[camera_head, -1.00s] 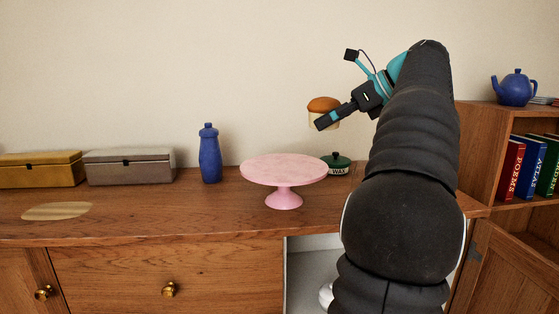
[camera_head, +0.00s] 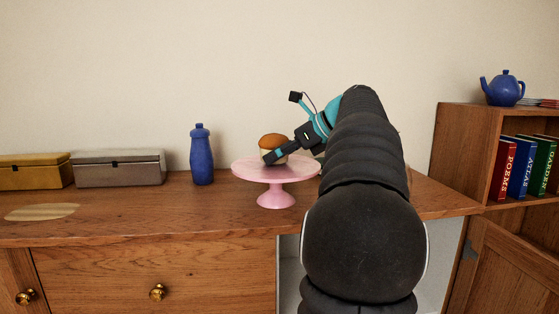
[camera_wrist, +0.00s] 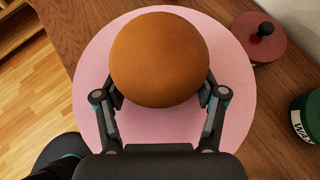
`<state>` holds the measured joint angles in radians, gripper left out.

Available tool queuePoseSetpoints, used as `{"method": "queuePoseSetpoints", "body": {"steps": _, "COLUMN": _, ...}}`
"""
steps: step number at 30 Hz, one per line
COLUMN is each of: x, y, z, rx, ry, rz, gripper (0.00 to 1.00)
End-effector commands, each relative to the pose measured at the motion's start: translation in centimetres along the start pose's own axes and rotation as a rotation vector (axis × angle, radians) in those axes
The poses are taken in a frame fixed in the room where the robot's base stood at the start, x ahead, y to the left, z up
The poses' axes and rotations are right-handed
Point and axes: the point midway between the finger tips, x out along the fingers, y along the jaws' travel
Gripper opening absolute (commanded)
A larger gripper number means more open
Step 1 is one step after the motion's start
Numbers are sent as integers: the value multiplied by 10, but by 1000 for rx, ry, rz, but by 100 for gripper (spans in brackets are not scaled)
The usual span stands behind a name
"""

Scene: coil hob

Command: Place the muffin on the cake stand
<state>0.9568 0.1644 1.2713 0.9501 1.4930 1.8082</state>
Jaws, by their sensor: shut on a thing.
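The muffin (camera_head: 274,142) has a brown top and a pale lower part. My gripper (camera_head: 275,156) is shut on it, with a finger on either side of it in the wrist view (camera_wrist: 160,100). The pink cake stand (camera_head: 245,170) stands upright on the wooden counter. The muffin is over the stand's round plate, which surrounds it in the wrist view (camera_wrist: 90,75). I cannot tell whether the muffin's base touches the plate. The muffin's top also shows in the wrist view (camera_wrist: 158,58).
A blue bottle (camera_head: 202,155) stands left of the stand, with a grey box (camera_head: 118,167) further left. In the wrist view, a red lidded pot (camera_wrist: 258,38) and a green tin (camera_wrist: 308,115) are close to the plate's right side. A shelf with books (camera_head: 520,165) stands at right.

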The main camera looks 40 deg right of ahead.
Motion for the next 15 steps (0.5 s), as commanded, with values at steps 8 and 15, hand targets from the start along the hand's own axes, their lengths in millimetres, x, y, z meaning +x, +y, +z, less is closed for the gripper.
{"method": "queuePoseSetpoints", "body": {"steps": 8, "x": 2, "y": 0, "z": -3, "rx": 0, "ry": -1, "rz": 0, "gripper": 22}}
{"method": "queuePoseSetpoints", "body": {"steps": 15, "x": 5, "y": 0, "z": -8, "rx": 0, "ry": 0, "rz": 0, "gripper": 22}}
